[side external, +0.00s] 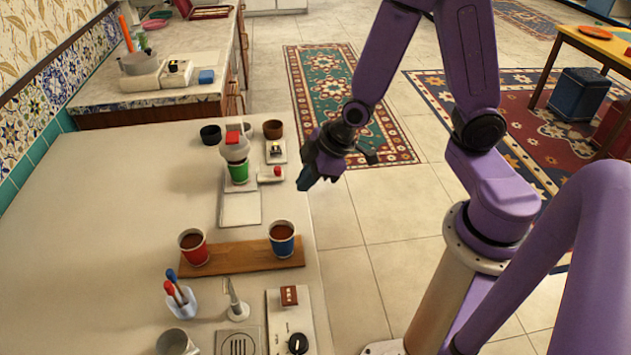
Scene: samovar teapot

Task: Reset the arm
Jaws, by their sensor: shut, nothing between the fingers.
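My gripper (305,183) hangs at the right edge of the white counter, to the right of the small white stand. Its fingers are shut with nothing visible between them. The samovar-like white dispenser (234,150) with a red block on top stands over a green cup (238,172) on a white stand (240,208). A red cup (193,247) and a blue cup (283,239), both with brown liquid, stand upright on a wooden board (238,258). My gripper is apart from all of these.
A black bowl (210,134) and a brown cup (272,129) stand at the counter's back. A pen holder (181,302), a metal pitcher (176,342) and a control box (290,320) are in front. The counter's left (90,240) is clear.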

